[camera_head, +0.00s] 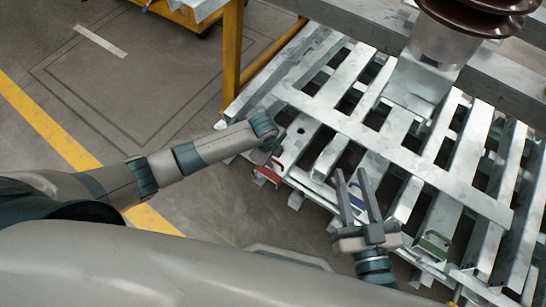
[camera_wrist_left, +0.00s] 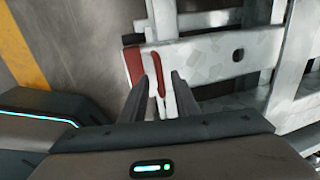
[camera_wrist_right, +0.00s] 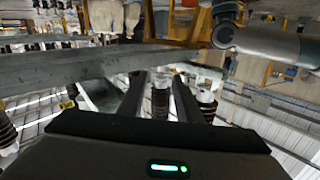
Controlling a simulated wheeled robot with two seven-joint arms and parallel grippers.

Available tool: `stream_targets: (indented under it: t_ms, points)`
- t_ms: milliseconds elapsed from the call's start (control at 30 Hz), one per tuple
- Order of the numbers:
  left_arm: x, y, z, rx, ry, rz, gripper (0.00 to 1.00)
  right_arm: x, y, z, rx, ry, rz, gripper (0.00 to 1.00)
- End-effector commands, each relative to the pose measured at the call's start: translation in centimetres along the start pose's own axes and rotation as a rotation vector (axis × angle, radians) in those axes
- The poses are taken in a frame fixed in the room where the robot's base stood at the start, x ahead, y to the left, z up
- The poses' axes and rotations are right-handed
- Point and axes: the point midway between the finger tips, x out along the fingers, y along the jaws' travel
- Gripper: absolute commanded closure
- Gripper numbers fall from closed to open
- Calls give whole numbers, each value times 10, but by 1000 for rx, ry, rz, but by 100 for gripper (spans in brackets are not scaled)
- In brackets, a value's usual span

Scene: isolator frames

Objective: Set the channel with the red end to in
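The channel with the red end (camera_head: 268,174) is a pale metal bar at the near left edge of the frame. In the left wrist view its red end (camera_wrist_left: 133,66) and a raised red handle (camera_wrist_left: 159,74) show. My left gripper (camera_wrist_left: 160,80) is open, with a finger on each side of the red handle and gaps visible; whether it touches is unclear. In the head view my left wrist hides most of this gripper. My right gripper (camera_head: 357,178) is open and empty, raised in front of the frame's near edge.
A green-handled channel (camera_head: 433,244) lies to the right, and a blue part (camera_head: 352,196) shows between. A yellow post (camera_head: 232,50) and a thick grey beam (camera_head: 350,22) stand behind. Open floor (camera_head: 130,75) lies left.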

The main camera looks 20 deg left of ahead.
Motion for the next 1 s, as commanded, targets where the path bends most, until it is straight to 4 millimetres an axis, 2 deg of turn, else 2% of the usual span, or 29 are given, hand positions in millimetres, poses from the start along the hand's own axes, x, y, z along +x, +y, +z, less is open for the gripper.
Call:
stream_targets:
  t_ms: [133,167,267,567,767,900,1000]
  points:
    - [0,0,0,0,0,0,72,0,0,0,0,0,0,69]
    - [0,0,0,0,0,0,77,0,0,0,0,-1,0,69]
    - [0,0,0,0,0,0,100,0,0,0,0,-1,0,69]
    - [1,-5,0,-1,0,0,100,0,0,0,0,3,1,69]
    - [7,-39,0,-2,-1,-8,100,0,-3,-7,-3,51,-6,69]
    - [14,-68,0,-1,-1,-8,100,-3,-10,-23,-7,153,-18,69]
    - [17,-81,1,-2,-2,-7,100,-6,-13,-36,-10,221,-23,69]
